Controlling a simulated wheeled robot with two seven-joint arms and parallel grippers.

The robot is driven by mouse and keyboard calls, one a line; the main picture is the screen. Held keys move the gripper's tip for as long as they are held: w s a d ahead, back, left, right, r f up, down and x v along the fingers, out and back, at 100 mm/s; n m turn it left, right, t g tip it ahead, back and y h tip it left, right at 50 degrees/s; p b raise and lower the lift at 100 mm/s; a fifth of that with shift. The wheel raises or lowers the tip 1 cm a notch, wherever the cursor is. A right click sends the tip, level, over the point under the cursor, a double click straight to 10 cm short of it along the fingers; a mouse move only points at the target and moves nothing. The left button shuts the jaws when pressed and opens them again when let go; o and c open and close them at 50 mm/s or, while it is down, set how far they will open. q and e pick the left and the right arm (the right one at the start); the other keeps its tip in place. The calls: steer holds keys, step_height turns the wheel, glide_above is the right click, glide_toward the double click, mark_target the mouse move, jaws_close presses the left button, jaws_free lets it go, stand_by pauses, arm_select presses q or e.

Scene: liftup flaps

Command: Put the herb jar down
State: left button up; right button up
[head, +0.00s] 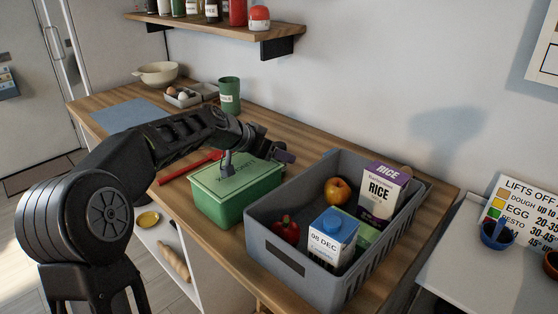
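A green canister (229,95) with a pale label stands upright on the wooden counter, behind my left arm. It may be the herb jar, but its label is too small to read. My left gripper (284,154) is over the right back part of a green box (234,203) with a light green lid. It is well apart from the canister. Its fingers are small and partly hidden, so I cannot tell whether they are open or shut or hold anything. My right gripper is not in view.
A grey crate (275,240) holds a rice box (382,191), a milk carton (333,238), a red pepper (286,229) and an orange fruit (337,191). A wall shelf (220,28) with jars hangs above. A blue mat (122,115) lies bare at the counter's far left.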

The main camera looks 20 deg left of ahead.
arm_select(q)
steer(key=shift+c, duration=0.6)
jaws_close()
